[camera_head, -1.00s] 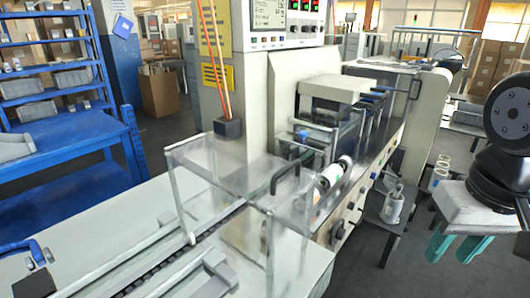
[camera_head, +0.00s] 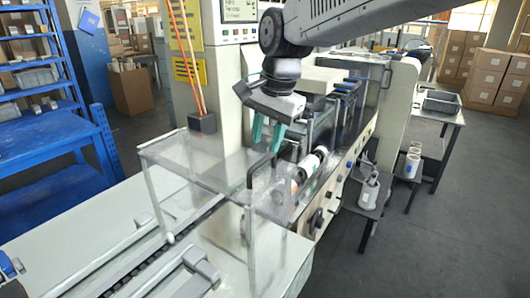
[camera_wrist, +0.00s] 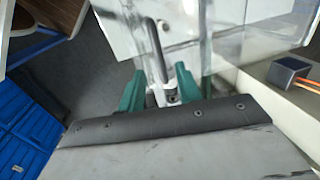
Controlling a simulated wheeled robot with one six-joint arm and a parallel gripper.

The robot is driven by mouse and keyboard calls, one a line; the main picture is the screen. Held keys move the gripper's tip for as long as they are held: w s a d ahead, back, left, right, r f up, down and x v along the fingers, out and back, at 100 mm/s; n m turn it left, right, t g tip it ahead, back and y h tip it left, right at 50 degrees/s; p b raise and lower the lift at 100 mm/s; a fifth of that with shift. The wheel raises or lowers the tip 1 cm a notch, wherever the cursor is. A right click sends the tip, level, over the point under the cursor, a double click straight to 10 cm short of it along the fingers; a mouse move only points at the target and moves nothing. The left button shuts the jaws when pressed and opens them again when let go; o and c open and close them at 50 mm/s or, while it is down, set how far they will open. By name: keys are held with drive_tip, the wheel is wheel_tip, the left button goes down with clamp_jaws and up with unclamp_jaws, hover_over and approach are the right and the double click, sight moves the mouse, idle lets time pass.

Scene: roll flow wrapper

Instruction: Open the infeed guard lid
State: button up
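The infeed guard lid (camera_head: 198,158) is a clear panel lying flat on the transparent guard over the infeed conveyor. A black bar handle (camera_head: 262,168) stands on its right side. My gripper (camera_head: 266,147), with two teal fingers, is just above the far end of the handle. In the wrist view my gripper (camera_wrist: 156,74) has its fingers spread apart, and the dark handle (camera_wrist: 157,46) shows between and beyond them. I see no grip on the handle; whether a finger touches it I cannot tell. The clear guard (camera_wrist: 228,38) also shows there.
The machine column with its control panel (camera_head: 240,10) rises behind the guard. A dark block (camera_head: 202,122) with orange rods is near the lid's back edge. Blue shelving (camera_head: 50,140) stands left. A side table (camera_head: 437,125) and open floor lie right.

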sight(263, 160)
drive_tip(key=shift+w+a+f, duration=0.15)
drive_tip(key=shift+f, duration=1)
drive_tip(key=shift+w+a+f, duration=0.1)
drive_tip(key=shift+a+f, duration=0.05)
drive_tip(key=shift+f, duration=0.95)
clamp_jaws()
drive_tip(key=shift+d, duration=0.1)
drive_tip(key=shift+r, duration=0.1)
